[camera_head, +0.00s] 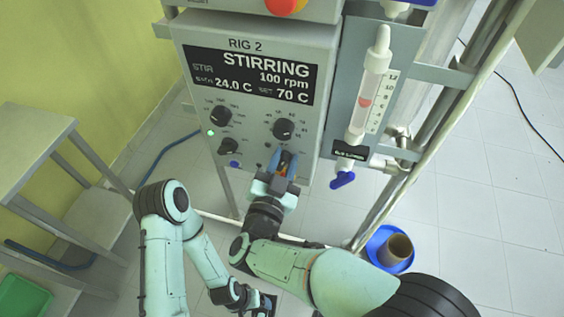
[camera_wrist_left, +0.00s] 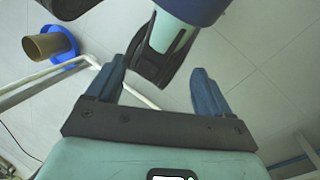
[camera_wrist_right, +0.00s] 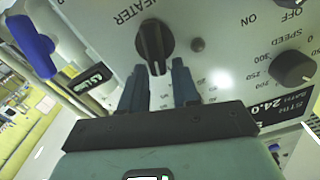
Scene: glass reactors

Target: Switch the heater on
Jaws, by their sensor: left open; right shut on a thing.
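My right gripper (camera_head: 284,160) is at the lower right of the panel, shut on the black heater knob (camera_wrist_right: 154,40). In the right wrist view the knob's lower end is between the two fingertips (camera_wrist_right: 160,68), under the word HEATER. A small lamp (camera_wrist_right: 198,45) beside it looks grey and unlit. In the head view my gripper hides this knob. My left gripper (camera_wrist_left: 165,80) is open and empty, low down, away from the panel.
Other knobs (camera_head: 283,128) (camera_head: 220,115) and a lit green lamp (camera_head: 211,132) are on the panel. A syringe-like glass tube (camera_head: 370,90) with a blue tap (camera_head: 343,180) hangs to the right. A blue dish with a brown cup (camera_head: 397,248) is on the floor. A grey bench (camera_head: 35,135) stands left.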

